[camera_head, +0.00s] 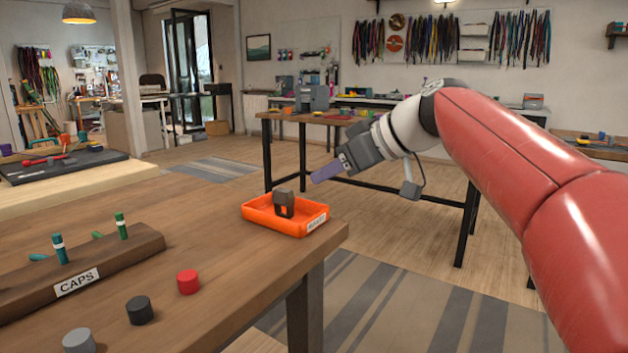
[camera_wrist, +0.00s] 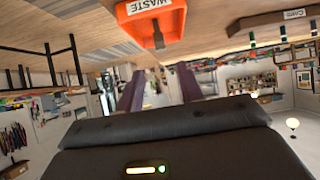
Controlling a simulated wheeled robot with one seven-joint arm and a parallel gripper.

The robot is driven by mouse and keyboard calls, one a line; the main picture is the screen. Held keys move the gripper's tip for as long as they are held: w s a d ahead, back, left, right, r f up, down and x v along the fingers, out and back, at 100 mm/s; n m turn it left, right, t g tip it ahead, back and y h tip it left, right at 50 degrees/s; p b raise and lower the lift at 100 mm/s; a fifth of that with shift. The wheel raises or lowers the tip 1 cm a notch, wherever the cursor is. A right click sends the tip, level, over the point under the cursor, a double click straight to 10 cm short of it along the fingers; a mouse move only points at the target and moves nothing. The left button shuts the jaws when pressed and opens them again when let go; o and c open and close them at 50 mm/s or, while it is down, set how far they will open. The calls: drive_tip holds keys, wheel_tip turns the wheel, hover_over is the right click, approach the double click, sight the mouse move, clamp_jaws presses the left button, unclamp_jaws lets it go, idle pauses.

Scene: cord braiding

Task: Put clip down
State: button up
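A dark grey clip-like piece (camera_head: 284,203) stands upright in the orange tray (camera_head: 257,221), which is labelled "WASTE" in the wrist view, near the right corner of the wooden table. The tray (camera_wrist: 129,12) shows upside down at the top of the wrist view, with a small part of the grey piece (camera_wrist: 158,42) at its edge. My gripper (camera_head: 324,174) is in the air to the right of the tray and a little above it, apart from it. In the wrist view its two purple fingers (camera_wrist: 161,72) stand apart with nothing between them.
Open floor lies beyond the table's right edge.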

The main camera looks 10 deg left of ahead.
drive_tip(key=shift+s+d+r, duration=0.2)
drive_tip(key=shift+d+r, duration=0.1)
drive_tip(key=shift+d, duration=0.05)
drive_tip(key=s+d+f+m+h, duration=0.5)
drive_tip(key=s+d+f, duration=0.6)
drive_tip(key=f, duration=0.3)
drive_tip(key=s+d+f+m+t+h, duration=0.1)
drive_tip(key=s+d+f+m+h, duration=0.4)
drive_tip(key=s+d+f+m, duration=0.3)
drive_tip(key=s+d+f, duration=0.4)
drive_tip(key=s+f, duration=0.1)
drive_tip(key=shift+s+d+f, duration=0.3)
drive_tip(key=shift+f, duration=0.05)
drive_tip(key=shift+r, duration=0.1)
wheel_tip(320, 180, up, 2)
drive_tip(key=shift+r+p, duration=0.1)
drive_tip(key=shift+p, duration=1)
